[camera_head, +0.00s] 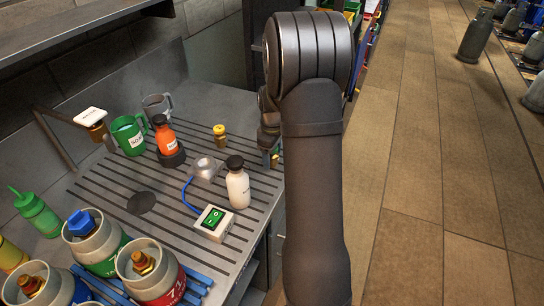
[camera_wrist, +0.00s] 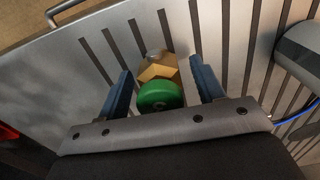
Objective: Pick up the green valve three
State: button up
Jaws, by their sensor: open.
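In the wrist view, the green valve (camera_wrist: 160,96) has a round green knob and a brass body. It stands on the slatted grey surface between the two blue fingers of my gripper (camera_wrist: 161,68). The fingers are apart, one on each side of the valve, with gaps visible beside it. In the head view, my arm hides most of my gripper (camera_head: 268,157). A small brass part shows beside it, and the green knob cannot be made out there.
A white bottle with a black cap (camera_head: 238,184) and a white switch box (camera_head: 213,222) with a blue cable stand left of my arm. A yellow-topped valve (camera_head: 220,136), an orange bottle (camera_head: 166,137) and a green mug (camera_head: 129,135) are farther back. Gas cylinders (camera_head: 150,272) crowd the front left.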

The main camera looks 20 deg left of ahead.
jog(key=shift+f, duration=0.2)
jog(key=c, duration=1.3)
jog(key=shift+r, duration=0.1)
